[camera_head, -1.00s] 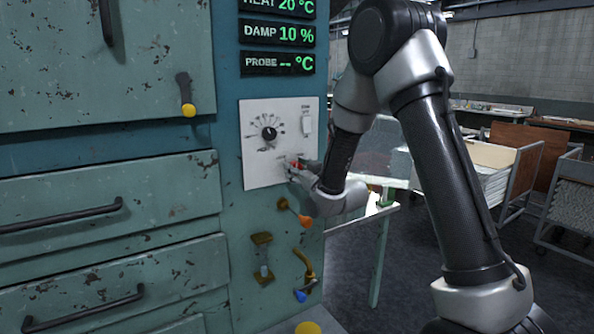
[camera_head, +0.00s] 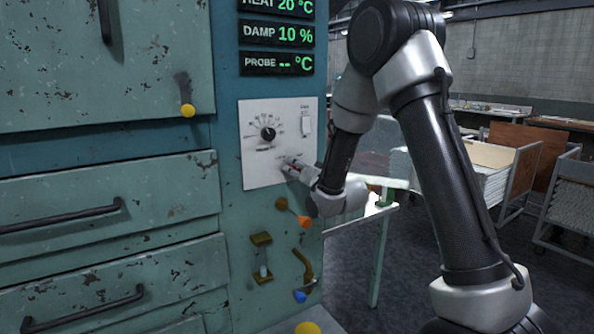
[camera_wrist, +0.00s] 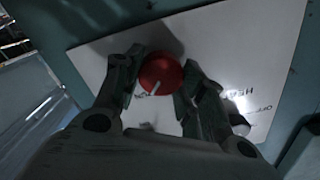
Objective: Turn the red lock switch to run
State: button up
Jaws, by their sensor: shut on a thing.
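The red lock switch (camera_wrist: 161,74) is a round red knob with a white pointer line, on the white control panel (camera_head: 256,170). In the wrist view its pointer slants toward the lower left of the picture. My gripper (camera_wrist: 158,85) is shut on the knob, with one finger on each side of it. In the head view my gripper (camera_head: 294,167) reaches the lower right part of the panel and hides most of the knob. The small labels around the switch are partly covered and too small to read.
A black dial (camera_head: 268,134) and a white rocker switch (camera_head: 306,124) sit above on the same panel. Below are an orange-tipped lever (camera_head: 303,220) and a blue-tipped lever (camera_head: 300,296). Drawers with handles (camera_head: 60,216) are at left. A cart (camera_head: 500,165) stands at right.

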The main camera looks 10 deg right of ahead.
jog(key=shift+f+m, duration=0.1)
jog(key=shift+m, duration=0.2)
jog(key=o, duration=1)
jog(key=v, duration=0.7)
jog(key=shift+s+d, duration=0.1)
jog(key=shift+s, duration=0.15)
